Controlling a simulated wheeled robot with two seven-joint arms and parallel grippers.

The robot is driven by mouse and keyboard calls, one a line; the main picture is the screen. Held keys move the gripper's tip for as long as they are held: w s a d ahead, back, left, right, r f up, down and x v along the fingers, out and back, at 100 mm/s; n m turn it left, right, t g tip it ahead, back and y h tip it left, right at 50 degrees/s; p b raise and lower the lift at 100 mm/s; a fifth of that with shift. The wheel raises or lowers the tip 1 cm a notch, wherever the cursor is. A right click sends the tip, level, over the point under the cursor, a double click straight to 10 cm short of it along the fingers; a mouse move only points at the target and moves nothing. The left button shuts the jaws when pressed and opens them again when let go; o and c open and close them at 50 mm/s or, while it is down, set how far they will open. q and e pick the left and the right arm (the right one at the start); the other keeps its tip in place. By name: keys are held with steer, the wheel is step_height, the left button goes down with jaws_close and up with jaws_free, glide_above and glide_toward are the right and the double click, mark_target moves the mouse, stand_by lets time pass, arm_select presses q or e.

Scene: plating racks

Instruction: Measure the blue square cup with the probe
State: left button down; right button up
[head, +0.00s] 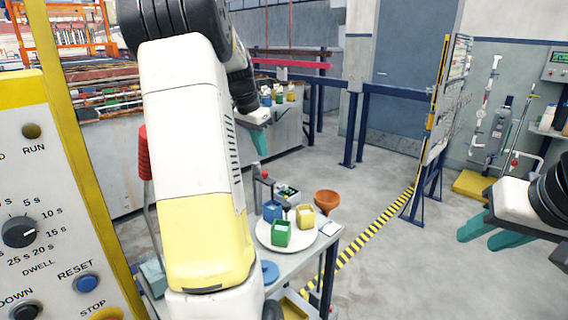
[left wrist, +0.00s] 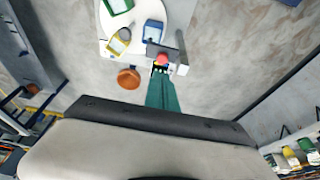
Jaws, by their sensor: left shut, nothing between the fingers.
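The blue square cup (head: 271,211) stands on a round white plate (head: 264,236) on the small cart, beside a green square cup (head: 281,234) and a yellow square cup (head: 304,216). The blue cup also shows in the left wrist view (left wrist: 152,30). My left gripper (head: 260,143) is shut and empty, above and behind the cart. In the left wrist view its teal fingers (left wrist: 162,92) point toward a red-topped item (left wrist: 162,60), possibly the probe; contact cannot be told. My right gripper (head: 490,237) is empty at the far right, its teal fingers apart.
A small dark device (head: 287,193) stands behind the cups. A control panel (head: 40,215) fills the left. Blue railings (head: 395,91) stand behind; the floor right of the cart is clear.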

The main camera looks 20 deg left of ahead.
arm_select(q)
glide_above(263, 180)
steer(key=shift+s+a+x, duration=0.1)
steer(key=shift+s+x, duration=0.05)
steer(key=shift+x, duration=0.7)
steer(key=shift+s+a+x, duration=0.15)
steer(key=shift+x, duration=0.75)
steer(key=shift+s+a+x, duration=0.1)
steer(key=shift+x, duration=0.75)
steer(key=shift+f, duration=0.15)
step_height(263, 180, down, 6)
steer(key=shift+s+f, duration=0.15)
steer(key=shift+f, duration=0.05)
steer(key=shift+d, duration=0.1)
steer(key=shift+r, duration=0.2)
steer(key=w+v, duration=0.1)
steer(key=v, duration=1.3)
steer(key=shift+r, duration=0.15)
